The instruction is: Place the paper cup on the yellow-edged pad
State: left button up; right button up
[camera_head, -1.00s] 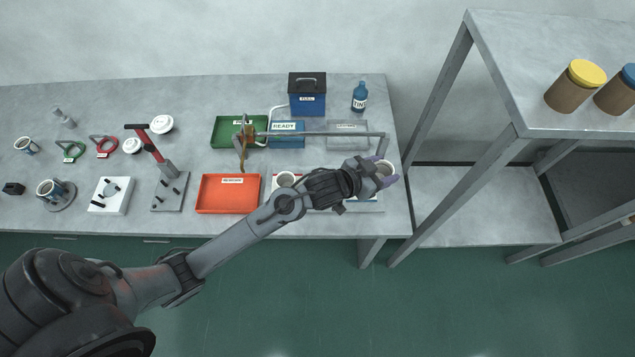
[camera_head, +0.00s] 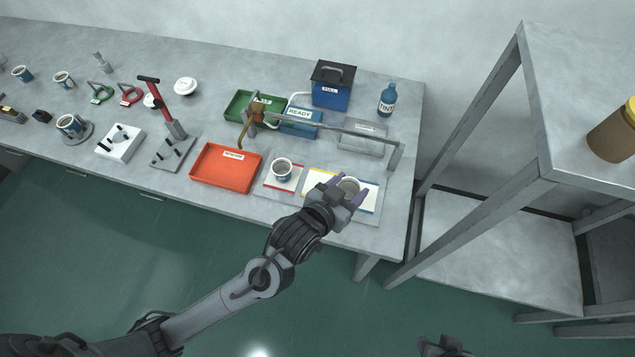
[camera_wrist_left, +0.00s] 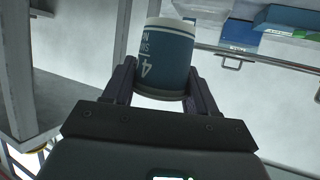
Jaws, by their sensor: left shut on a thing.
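My left gripper (camera_head: 351,193) is shut on a paper cup (camera_head: 349,184). In the left wrist view the cup (camera_wrist_left: 167,58) is blue with white print and a pale rim, held between the two fingers. The yellow-edged pad (camera_head: 316,180) is white and lies just left of the held cup in the head view, partly hidden by the gripper. The cup appears over the border of the yellow-edged and blue-edged pads; its height above them is unclear. A dark part of my right arm, probably its gripper (camera_head: 443,346), shows at the bottom edge.
A metal bar (camera_head: 345,131) runs behind the pads. An orange tray (camera_head: 226,167) and a tall shelf frame (camera_head: 475,125) flank the area.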

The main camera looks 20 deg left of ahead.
pick_arm(q)
jog(key=w+a+f, duration=0.2)
jog(key=a, duration=0.1)
jog(key=w+a+f+b, duration=0.1)
jog(key=w+a+f, duration=0.1)
jog(key=a, duration=0.1)
jog(key=w+a+f, duration=0.2)
jog(key=a, duration=0.1)
jog(key=shift+w+a+f, duration=0.15)
jog(key=shift+w+f, duration=0.2)
jog(key=shift+f, duration=0.05)
jog(key=shift+f+b, duration=0.75)
jog(key=shift+f, duration=1.3)
pick_arm(e)
jog(key=f, duration=0.3)
jog(key=shift+a, duration=0.25)
pick_arm(q)
jog(key=shift+f, duration=0.1)
pick_arm(e)
jog(key=shift+a, duration=0.1)
pick_arm(q)
jog(key=o, duration=1)
pick_arm(e)
jog(key=shift+r, duration=0.1)
